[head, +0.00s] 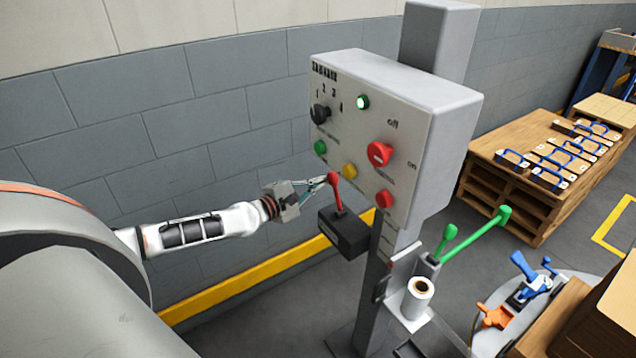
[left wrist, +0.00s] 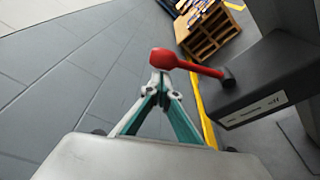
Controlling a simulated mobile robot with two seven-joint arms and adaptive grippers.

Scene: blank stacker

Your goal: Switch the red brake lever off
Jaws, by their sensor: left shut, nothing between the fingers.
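The red brake lever (head: 336,192) stands up from a dark box (head: 343,232) on the post below the control panel. In the left wrist view the lever (left wrist: 190,64) reaches from the box (left wrist: 262,82) across to my fingertips. My left gripper (head: 322,182) is shut with nothing between its fingers. Its fingertips (left wrist: 162,78) are right at the lever's red knob, and I cannot tell whether they touch it. A label on the box shows, too small to read. My right gripper is not in view.
The grey control panel (head: 440,110) with buttons and a red switch (head: 380,154) stands above the lever. Green levers (head: 475,232) and a white roll (head: 418,296) are at the right. A wooden pallet stack (head: 520,190) stands behind. Open floor lies left of the post.

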